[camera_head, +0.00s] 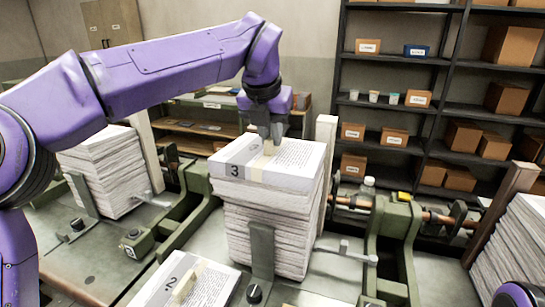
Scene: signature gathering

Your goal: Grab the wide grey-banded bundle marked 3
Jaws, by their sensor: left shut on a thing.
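The bundle marked 3 (236,166) lies flat on top of the middle paper stack (265,225). It has a grey end with a black "3" and a pale strap across its top. My left gripper (269,148) points straight down at the strap near the middle of this bundle and is shut on it. The fingertips are small and partly hidden, so the exact hold is hard to see. The bundle appears to rest on or just above the stack. My right gripper is not in view.
A bundle marked 2 (190,284) lies in front. Other paper stacks stand at left (103,172) and right (515,255). Grey upright plates, a wooden post (325,145) and green machine frames (395,250) surround the middle stack. Shelves with boxes (465,137) stand behind.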

